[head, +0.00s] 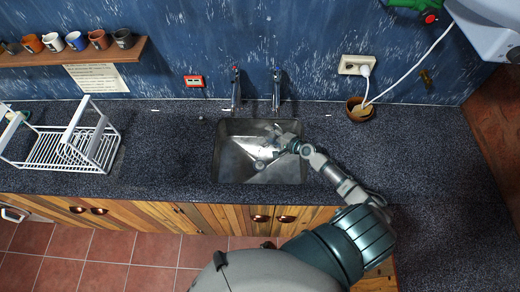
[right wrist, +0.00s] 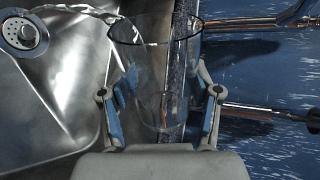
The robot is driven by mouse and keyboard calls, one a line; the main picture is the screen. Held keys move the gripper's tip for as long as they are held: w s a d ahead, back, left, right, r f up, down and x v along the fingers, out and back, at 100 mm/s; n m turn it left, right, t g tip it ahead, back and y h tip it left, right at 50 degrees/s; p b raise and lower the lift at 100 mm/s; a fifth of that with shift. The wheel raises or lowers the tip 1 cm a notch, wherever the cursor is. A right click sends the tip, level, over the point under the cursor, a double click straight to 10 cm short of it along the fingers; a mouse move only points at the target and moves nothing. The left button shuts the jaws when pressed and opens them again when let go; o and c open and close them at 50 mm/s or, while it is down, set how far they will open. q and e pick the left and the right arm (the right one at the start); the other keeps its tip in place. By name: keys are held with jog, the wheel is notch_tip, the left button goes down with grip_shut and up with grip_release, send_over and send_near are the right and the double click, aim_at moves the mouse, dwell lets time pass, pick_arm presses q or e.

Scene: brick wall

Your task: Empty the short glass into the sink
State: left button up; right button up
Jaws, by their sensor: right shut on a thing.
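My right gripper (right wrist: 160,108) is shut on the short glass (right wrist: 155,60), a clear tumbler with a dark-looking rim. In the right wrist view its rim is at the top, away from the palm, and a finger lies on each side. In the head view my right gripper (head: 276,142) is over the metal sink (head: 235,165). The glass is hard to make out there. The sink drain (right wrist: 22,35) shows at the upper left of the wrist view. I cannot tell whether liquid is in the glass. My left gripper is not in view.
Two taps (head: 235,88) (head: 276,90) stand behind the sink. A white dish rack (head: 65,148) is on the left counter, under a shelf (head: 70,57) with several cups. A brown pot (head: 359,110) holds a white cable at the right. The counter between rack and sink is clear.

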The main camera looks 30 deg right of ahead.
jog(key=shift+a+r+n+h+p, duration=0.15)
jog(key=shift+r+n+h+p, duration=0.5)
jog(key=shift+p, duration=0.75)
